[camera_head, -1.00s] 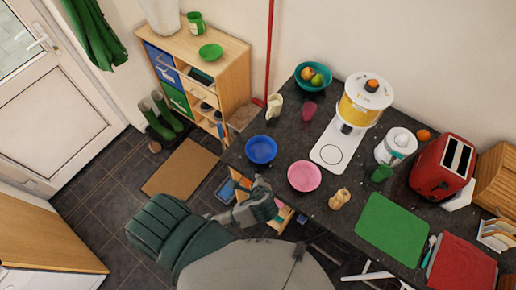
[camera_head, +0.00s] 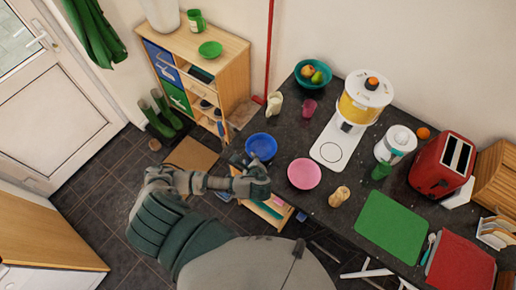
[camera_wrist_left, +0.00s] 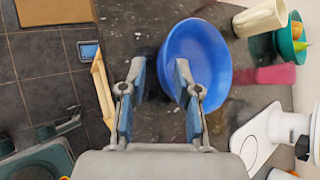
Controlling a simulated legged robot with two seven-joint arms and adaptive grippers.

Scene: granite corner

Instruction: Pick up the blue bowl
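The blue bowl (camera_head: 261,147) stands upright on the dark granite counter, near its left edge. It also shows in the left wrist view (camera_wrist_left: 206,58), where it looks empty. My left gripper (camera_head: 256,168) is just in front of the bowl in the head view. In the left wrist view the left gripper (camera_wrist_left: 157,75) is open, with its fingers apart and the bowl's near rim close to the right finger. The bowl's left rim appears between the fingertips. I cannot tell whether a finger touches it. My right gripper is not in view.
A pink bowl (camera_head: 304,173) stands right of the blue one. A cream jug (camera_head: 274,104), a pink cup (camera_head: 309,108) and a teal fruit bowl (camera_head: 313,75) stand behind. A drinks dispenser (camera_head: 366,98) is farther right. The floor lies left of the counter edge.

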